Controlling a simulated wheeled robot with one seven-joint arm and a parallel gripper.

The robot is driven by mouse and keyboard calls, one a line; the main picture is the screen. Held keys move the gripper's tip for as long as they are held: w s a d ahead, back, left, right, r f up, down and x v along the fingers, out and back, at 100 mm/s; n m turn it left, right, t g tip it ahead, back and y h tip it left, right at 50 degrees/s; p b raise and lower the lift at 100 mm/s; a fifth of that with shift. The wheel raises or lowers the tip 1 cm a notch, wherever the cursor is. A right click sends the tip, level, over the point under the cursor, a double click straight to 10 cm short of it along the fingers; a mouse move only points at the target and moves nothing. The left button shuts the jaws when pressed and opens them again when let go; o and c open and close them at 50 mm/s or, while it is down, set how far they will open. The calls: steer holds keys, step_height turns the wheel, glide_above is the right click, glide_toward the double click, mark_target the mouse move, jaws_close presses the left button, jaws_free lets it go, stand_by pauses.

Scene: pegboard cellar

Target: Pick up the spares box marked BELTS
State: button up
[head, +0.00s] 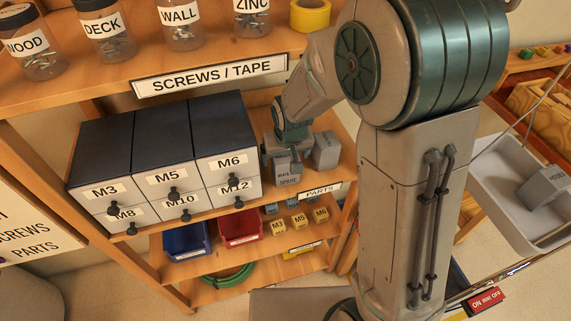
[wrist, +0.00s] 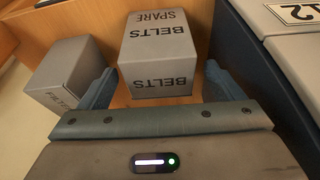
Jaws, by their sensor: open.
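The spares box marked BELTS (wrist: 158,58) is a grey box with dark lettering, BELTS on its front and SPARE and BELTS on its top. In the head view the box (head: 287,172) stands on the shelf right of the drawer cabinet, partly hidden by my gripper. My gripper (wrist: 158,88) is open, with one blue-grey finger on each side of the box's near end in the wrist view. Whether the fingers touch it I cannot tell. In the head view my gripper (head: 288,150) is at the box from above.
A second grey box (wrist: 72,75) stands close on the left in the wrist view; it also shows in the head view (head: 326,150). The dark drawer cabinet (head: 160,140) stands close on the other side. The SCREWS / TAPE shelf (head: 212,75) with jars is above.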

steer(key=shift+x, duration=1.25)
steer(key=c, duration=1.2)
steer(key=shift+o, duration=0.4)
steer(key=shift+r, duration=0.15)
